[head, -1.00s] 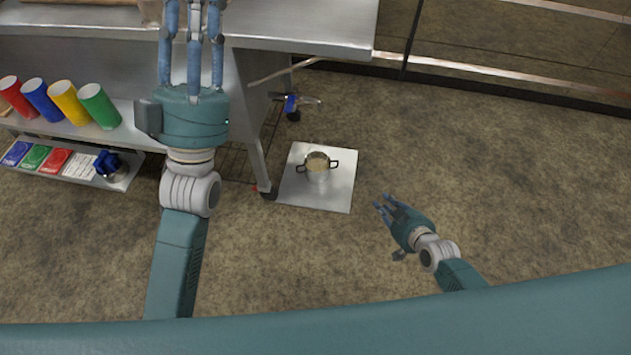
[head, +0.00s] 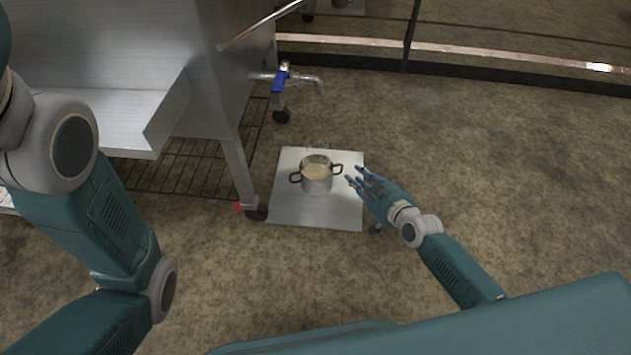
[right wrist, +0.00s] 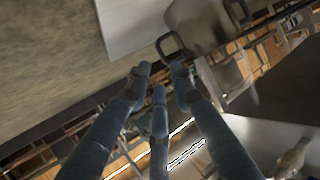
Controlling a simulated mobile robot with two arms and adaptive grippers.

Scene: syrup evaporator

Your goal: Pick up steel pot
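The steel pot (head: 317,184) stands upright on a square metal plate (head: 343,214) on the floor. It has two dark loop handles and pale tan contents. My right gripper (head: 354,179) is just right of the pot, its fingers pointing at the right-hand handle. In the right wrist view, the pot (right wrist: 197,22) shows at the top, with its handle (right wrist: 160,43) just beyond the fingertips (right wrist: 160,78). The fingers are apart with nothing between them. My left arm is at the left edge of the head view; its gripper is out of frame.
The steel evaporator stand (head: 236,165) is left of the plate, with a caster (head: 256,213) by its edge. A blue-handled valve (head: 281,77) with a spout sticks out behind the pot. A wire rack (head: 180,165) lies under the stand. Floor to the right is clear.

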